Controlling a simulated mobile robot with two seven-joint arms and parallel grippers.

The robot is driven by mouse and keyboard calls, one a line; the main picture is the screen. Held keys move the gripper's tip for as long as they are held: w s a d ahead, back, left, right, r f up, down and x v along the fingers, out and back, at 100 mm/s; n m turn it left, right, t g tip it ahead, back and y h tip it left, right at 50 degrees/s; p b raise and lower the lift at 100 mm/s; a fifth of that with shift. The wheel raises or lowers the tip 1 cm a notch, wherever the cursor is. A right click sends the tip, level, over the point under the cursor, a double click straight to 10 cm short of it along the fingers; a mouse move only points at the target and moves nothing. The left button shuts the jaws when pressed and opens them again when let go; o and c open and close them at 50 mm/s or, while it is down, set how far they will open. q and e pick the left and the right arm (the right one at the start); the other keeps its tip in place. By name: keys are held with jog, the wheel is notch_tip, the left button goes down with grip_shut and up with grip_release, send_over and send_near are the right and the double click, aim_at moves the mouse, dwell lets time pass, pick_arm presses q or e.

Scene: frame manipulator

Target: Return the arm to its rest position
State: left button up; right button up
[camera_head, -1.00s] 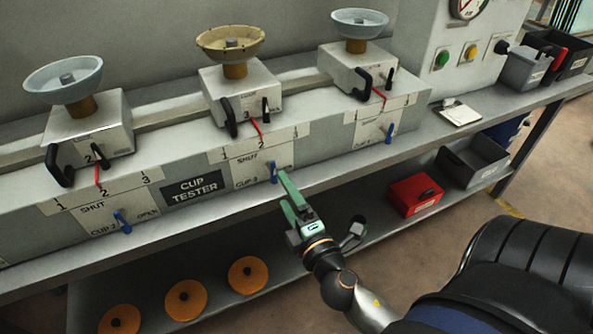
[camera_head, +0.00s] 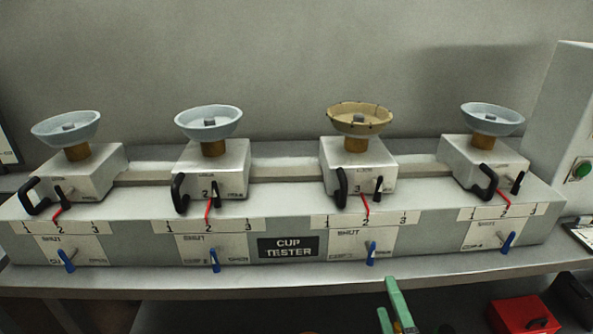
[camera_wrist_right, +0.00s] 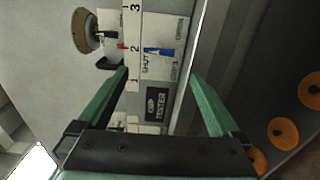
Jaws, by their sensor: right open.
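My right gripper (camera_head: 388,297) shows at the bottom edge of the head view, its green fingers apart and empty. It is below and slightly right of the third station's blue lever (camera_head: 371,253), apart from it as far as I can tell. In the right wrist view its two fingers (camera_wrist_right: 160,75) frame the tester's front panel, with a blue lever (camera_wrist_right: 158,51) beyond them. The cup tester (camera_head: 130,240) spans the bench. The third station carries a tan cracked cup (camera_head: 360,117); the others carry pale blue cups (camera_head: 208,120). The right arm is mostly hidden below the head view. My left gripper is not in view.
The bench's front edge (camera_head: 230,283) runs just behind the gripper. A red bin (camera_head: 523,315) is at lower right, beside a dark bin (camera_head: 578,297). Orange discs (camera_wrist_right: 282,133) show at the right of the wrist view. A cabinet with a green button (camera_head: 580,170) stands at right.

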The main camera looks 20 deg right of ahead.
jog(key=s+a+f+m+g+y+p, duration=0.3)
jog(key=f+m, duration=0.3)
jog(key=f, duration=0.3)
jog(key=s+a+f+m+g+y+p, duration=0.3)
jog(key=s+a+f+m+g+p, duration=0.1)
jog(key=a+f+m+g+p, duration=0.1)
notch_tip(320, 180, down, 4)
jog(key=shift+s+a+r+m, duration=0.15)
jog(key=shift+s+a+m, duration=0.2)
jog(key=shift+a+m, duration=0.65)
jog(key=shift+d, duration=0.2)
